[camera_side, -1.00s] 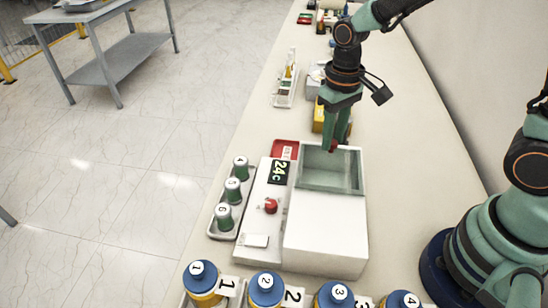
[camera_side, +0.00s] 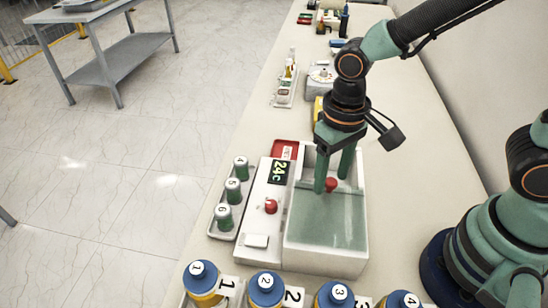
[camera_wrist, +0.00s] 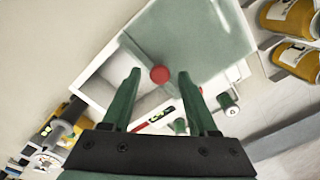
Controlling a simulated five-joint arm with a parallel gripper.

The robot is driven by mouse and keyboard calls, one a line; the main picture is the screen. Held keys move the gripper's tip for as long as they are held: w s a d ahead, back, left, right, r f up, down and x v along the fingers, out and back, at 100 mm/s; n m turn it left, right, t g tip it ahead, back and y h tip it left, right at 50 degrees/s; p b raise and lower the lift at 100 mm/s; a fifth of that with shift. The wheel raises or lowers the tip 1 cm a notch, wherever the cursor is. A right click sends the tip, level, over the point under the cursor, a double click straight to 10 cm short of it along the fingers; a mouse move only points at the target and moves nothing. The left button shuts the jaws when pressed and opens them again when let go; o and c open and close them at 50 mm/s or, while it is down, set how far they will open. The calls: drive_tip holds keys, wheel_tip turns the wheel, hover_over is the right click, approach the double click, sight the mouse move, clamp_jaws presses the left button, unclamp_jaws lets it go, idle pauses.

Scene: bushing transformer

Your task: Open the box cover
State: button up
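The white box (camera_side: 325,262) stands in the middle of the bench in the side view. Its greenish see-through cover (camera_side: 322,222) lies over the near part of the box, and the far end is uncovered. A red knob (camera_side: 331,185) sits near the cover's far edge. My gripper (camera_side: 333,183) is over the box with its fingers pointing down on either side of the knob. In the wrist view the knob (camera_wrist: 160,74) shows between the two spread fingertips, with gaps beside it. The cover (camera_wrist: 200,30) extends beyond it, and the box's white open end shows at left.
A control panel with a 24c display (camera_side: 280,172) and a red dial (camera_side: 270,206) adjoins the box's left side. A tray of numbered green-bodied cups (camera_side: 232,190) is left of it. Several blue-capped jars (camera_side: 265,288) line the near edge. A red tray (camera_side: 285,149) lies behind.

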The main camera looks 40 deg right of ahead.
idle(0.3)
wheel_tip(320, 180, up, 12)
idle(0.5)
drive_tip(key=w+d+r+t, duration=0.1)
drive_tip(key=d+t, duration=0.4)
drive_tip(key=d, duration=0.8)
drive_tip(key=shift+w+r+t, duration=0.2)
drive_tip(key=shift+w+t, duration=0.1)
drive_tip(key=shift+w, duration=0.2)
